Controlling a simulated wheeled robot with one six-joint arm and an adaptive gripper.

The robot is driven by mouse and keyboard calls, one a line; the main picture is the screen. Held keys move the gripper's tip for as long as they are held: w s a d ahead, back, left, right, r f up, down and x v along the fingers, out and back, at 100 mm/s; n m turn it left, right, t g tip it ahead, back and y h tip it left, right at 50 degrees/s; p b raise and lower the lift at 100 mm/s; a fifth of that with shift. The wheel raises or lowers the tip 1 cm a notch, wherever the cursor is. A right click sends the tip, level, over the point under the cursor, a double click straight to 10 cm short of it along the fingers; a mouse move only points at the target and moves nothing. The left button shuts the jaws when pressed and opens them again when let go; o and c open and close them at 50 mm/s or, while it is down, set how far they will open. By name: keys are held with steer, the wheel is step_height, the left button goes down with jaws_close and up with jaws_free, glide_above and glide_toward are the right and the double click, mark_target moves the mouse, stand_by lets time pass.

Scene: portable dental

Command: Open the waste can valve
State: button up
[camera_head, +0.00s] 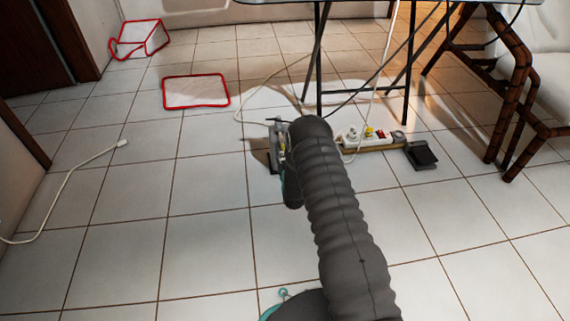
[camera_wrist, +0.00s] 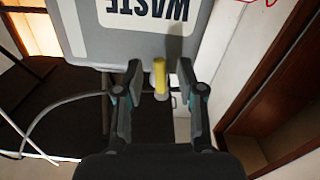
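The grey waste can (camera_wrist: 90,40) fills the top of the wrist view, with a white label reading WASTE (camera_wrist: 148,10) upside down in the picture. A yellow valve handle (camera_wrist: 160,78) stands out below the can's edge. My gripper (camera_wrist: 158,84) is open, with one finger on each side of the yellow handle and visible gaps between. I cannot make out the can there; my arm hides part of that area.
A folding table (camera_head: 407,88) stands at the back, with a power strip (camera_head: 368,141) and a black pedal (camera_head: 421,155) on the floor. A chair (camera_head: 520,80) is at the right. Red-edged items (camera_head: 196,91) and a white cable (camera_head: 70,175) lie left.

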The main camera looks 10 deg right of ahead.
steer(key=s, duration=1)
steer(key=shift+s, duration=0.3)
steer(key=shift+r, duration=0.1)
step_height(320, 180, up, 25)
steer(key=w+g+p, duration=0.3)
steer(key=g+p, duration=0.1)
steer(key=s+d+r+m+g+p, duration=0.1)
steer(key=s+r+g, duration=0.1)
steer(key=s+r, duration=0.45)
steer(key=s+r+g+p, duration=0.1)
steer(key=s+r, duration=0.3)
steer(key=r, duration=0.5)
steer(key=s+r+g+p, duration=0.2)
steer(key=s+r, duration=0.3)
steer(key=s, duration=1.1)
steer(key=s+d+r+g+p, duration=0.1)
steer(key=s+r, duration=0.5)
steer(key=s, duration=1)
steer(key=shift+s+d+m+g+p, duration=0.35)
steer(key=shift+g+p, duration=0.5)
steer(key=shift+g, duration=0.35)
